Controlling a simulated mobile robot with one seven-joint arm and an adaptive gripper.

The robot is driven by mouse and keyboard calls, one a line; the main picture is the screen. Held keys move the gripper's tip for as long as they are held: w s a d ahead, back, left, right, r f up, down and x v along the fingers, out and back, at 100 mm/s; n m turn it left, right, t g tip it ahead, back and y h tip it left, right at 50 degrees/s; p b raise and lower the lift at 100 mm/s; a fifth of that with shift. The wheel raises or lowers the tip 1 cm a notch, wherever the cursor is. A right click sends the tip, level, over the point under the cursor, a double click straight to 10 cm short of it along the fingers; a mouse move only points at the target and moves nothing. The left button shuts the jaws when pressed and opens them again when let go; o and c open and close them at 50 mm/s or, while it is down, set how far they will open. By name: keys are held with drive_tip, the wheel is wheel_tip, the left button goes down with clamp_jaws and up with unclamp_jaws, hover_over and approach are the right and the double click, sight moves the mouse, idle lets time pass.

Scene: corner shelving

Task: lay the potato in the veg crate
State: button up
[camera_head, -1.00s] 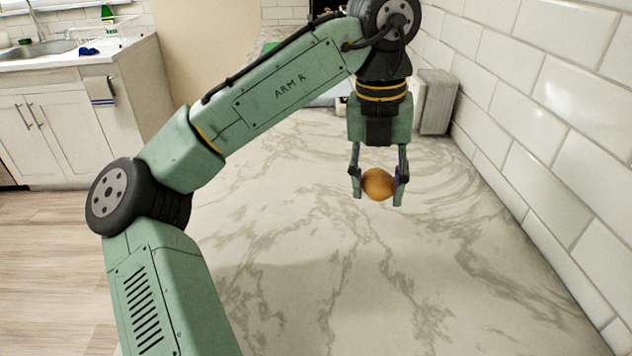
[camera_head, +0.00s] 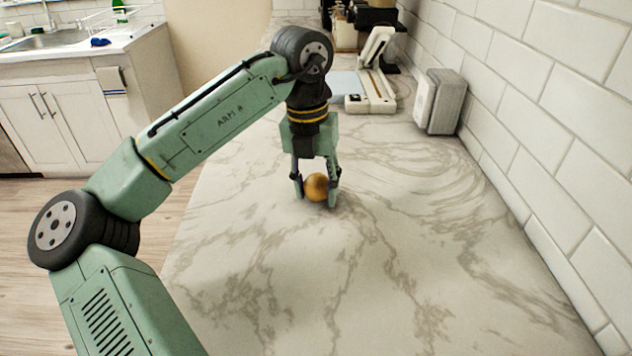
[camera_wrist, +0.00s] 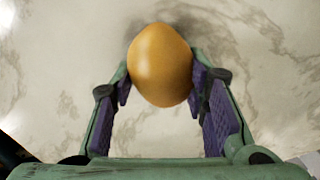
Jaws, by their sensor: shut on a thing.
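The potato (camera_head: 316,187) is a smooth, orange-brown rounded thing between the fingers of my gripper (camera_head: 317,190), low over the marble counter. In the wrist view the potato (camera_wrist: 160,66) sits between the two purple-padded fingertips of my gripper (camera_wrist: 162,88), which are shut on it. I cannot tell whether the potato touches the counter. No veg crate can be made out in either view.
The marble counter (camera_head: 390,260) is clear in front and to the right. A grey box-shaped thing (camera_head: 440,101) stands by the tiled wall (camera_head: 575,130). A white device (camera_head: 372,90) and dark items (camera_head: 374,18) stand at the back. A sink (camera_head: 50,40) is far left.

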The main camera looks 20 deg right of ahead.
drive_tip(key=shift+f, duration=0.1)
drive_tip(key=o, duration=1.2)
